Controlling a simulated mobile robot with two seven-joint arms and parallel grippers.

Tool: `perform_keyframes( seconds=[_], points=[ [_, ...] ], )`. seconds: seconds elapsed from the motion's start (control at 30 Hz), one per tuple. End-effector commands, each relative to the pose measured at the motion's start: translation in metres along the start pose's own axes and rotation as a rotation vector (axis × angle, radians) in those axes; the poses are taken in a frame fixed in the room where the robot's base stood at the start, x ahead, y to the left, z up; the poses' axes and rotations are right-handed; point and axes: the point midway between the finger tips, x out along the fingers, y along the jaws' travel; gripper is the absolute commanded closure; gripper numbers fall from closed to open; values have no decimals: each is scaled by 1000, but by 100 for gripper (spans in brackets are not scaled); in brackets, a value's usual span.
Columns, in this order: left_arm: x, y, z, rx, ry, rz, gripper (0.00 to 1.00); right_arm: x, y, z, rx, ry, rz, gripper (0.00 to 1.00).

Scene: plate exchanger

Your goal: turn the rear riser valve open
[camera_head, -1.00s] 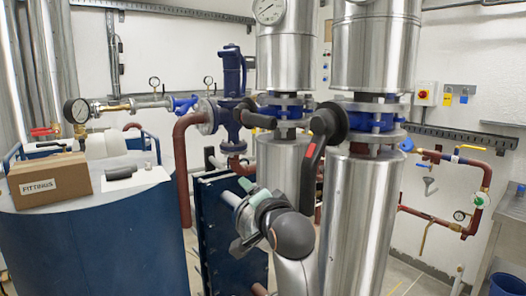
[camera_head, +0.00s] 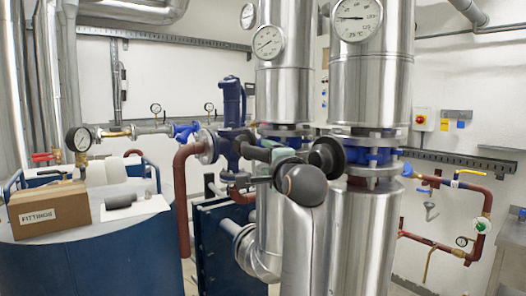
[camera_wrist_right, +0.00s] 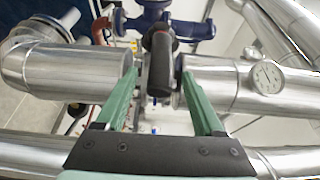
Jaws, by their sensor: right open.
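The rear riser valve (camera_head: 286,131) is a blue body between flanges on the left, farther silver riser. Its black lever (camera_wrist_right: 160,62) shows in the right wrist view, between the two green fingers of my right gripper (camera_wrist_right: 146,68). The fingers stand apart, with a gap on each side of the lever, and do not grip it. In the head view my right gripper (camera_head: 265,155) is at the rear valve's height, in front of the riser, and my wrist hides much of the lever there. My left gripper is not in view.
The front riser valve (camera_head: 372,156), also blue with a black lever hub (camera_head: 328,155), is close right of my wrist. A blue pump-like fitting (camera_head: 232,110) stands left. A fittings box (camera_head: 48,208) lies on the blue tank. Dial gauges (camera_head: 268,42) sit on the risers.

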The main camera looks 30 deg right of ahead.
Motion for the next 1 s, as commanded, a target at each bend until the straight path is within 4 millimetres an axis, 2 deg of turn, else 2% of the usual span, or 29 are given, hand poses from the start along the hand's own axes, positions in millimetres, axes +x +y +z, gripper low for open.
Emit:
perform_keyframes(
  seconds=[0.1,0.3,0.67,1.0],
  points=[
    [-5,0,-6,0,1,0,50,18,-2,0,-1,1,2,30],
    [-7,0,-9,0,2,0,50,35,-1,0,-2,1,-1,30],
    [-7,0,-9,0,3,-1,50,38,0,0,-1,0,-2,30],
    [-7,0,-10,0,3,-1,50,38,0,0,-1,0,-2,68]
  ],
)
